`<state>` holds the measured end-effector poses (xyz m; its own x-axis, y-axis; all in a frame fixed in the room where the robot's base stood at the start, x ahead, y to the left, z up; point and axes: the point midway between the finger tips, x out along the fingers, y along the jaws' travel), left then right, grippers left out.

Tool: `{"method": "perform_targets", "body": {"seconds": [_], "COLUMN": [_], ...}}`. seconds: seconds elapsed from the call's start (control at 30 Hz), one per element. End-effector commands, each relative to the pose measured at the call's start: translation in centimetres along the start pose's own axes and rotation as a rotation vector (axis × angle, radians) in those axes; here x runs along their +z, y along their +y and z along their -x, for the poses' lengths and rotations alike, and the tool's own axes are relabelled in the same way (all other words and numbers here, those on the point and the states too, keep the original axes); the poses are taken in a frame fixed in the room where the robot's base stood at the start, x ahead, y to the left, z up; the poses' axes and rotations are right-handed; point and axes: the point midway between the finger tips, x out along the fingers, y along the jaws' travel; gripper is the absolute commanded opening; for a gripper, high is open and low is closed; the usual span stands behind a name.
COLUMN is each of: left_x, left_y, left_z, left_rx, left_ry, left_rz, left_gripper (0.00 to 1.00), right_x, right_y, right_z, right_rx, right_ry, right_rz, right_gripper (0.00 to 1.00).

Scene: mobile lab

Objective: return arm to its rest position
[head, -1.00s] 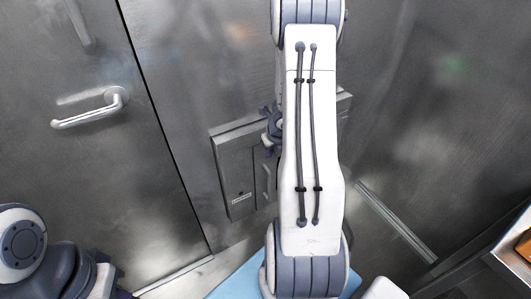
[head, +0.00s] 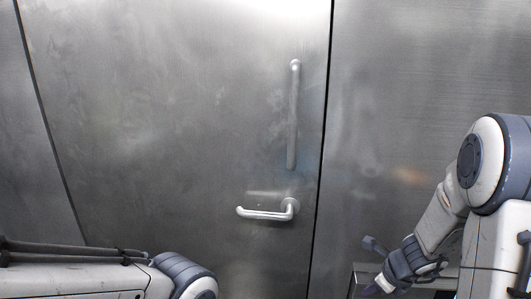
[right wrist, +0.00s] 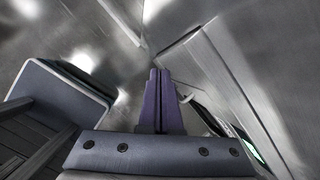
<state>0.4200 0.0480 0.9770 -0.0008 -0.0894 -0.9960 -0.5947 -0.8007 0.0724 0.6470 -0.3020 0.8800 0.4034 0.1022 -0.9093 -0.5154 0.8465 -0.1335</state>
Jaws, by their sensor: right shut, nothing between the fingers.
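My right arm comes in at the right edge of the head view and bends down. Its gripper (head: 374,288) is low in the picture, in front of the metal wall and partly cut by the bottom edge. In the right wrist view the two purple-grey fingers (right wrist: 158,98) lie together, shut with nothing between them. My left arm lies across the bottom left corner of the head view; its gripper is out of the picture.
A steel door with a lever handle (head: 268,211) and a vertical bar handle (head: 294,115) stands ahead. A grey wall box (head: 362,271) is partly hidden near the right gripper. In the right wrist view, a pale box-like panel (right wrist: 205,65) stands right of the fingers.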

Motion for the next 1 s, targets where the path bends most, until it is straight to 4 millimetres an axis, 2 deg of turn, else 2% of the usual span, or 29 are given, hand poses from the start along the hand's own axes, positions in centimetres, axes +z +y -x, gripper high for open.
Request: {"method": "perform_targets", "body": {"seconds": [0.03,0.1,0.17,0.2,0.3,0.4,0.5,0.6,0.7,0.77,0.8,1.0], "left_x": [0.0,-0.1,-0.1,-0.1,-0.1,-0.2,-0.2,-0.2,-0.3,-0.3,-0.3,-0.3], "left_y": [0.1,0.1,0.1,0.1,0.2,0.2,0.3,0.3,0.3,0.3,0.3,0.3], "left_z": [0.7,1.2,1.6,1.9,2.6,3.4,4.0,4.4,4.7,4.7,4.8,4.8], "left_rx": [0.000,0.000,0.000,0.000,0.000,0.000,0.000,0.000,0.000,0.000,0.000,0.000], "left_ry": [0.000,0.000,0.000,0.000,0.000,0.000,0.000,0.000,0.000,0.000,0.000,0.000], "left_rz": [0.000,0.000,0.000,0.000,0.000,0.000,0.000,0.000,0.000,0.000,0.000,0.000], "left_gripper": [0.00,0.00,0.00,0.00,0.00,0.00,0.00,0.00,0.00,0.00,0.00,0.00], "right_x": [3.2,6.1,7.9,8.8,9.4,8.2,6.1,4.1,2.7,2.2,2.0,1.8], "right_y": [2.9,7.2,11.2,14.0,20.6,25.8,29.2,30.7,31.3,31.3,31.4,31.3], "right_z": [1.4,2.9,4.5,5.7,9.1,12.5,15.5,17.7,19.0,19.5,19.6,19.7], "right_rx": [0.045,0.111,0.170,0.208,0.302,0.387,0.457,0.505,0.535,0.546,-0.548,-0.542], "right_ry": [-0.030,-0.068,-0.103,-0.128,-0.192,-0.254,-0.304,-0.335,-0.349,-0.352,0.351,0.344], "right_rz": [0.215,0.517,0.790,0.979,1.465,1.944,2.378,2.725,2.959,3.046,-3.062,-3.036], "right_gripper": [0.00,0.00,0.00,0.00,0.00,0.00,0.00,0.00,0.00,0.00,0.00,0.00]}}
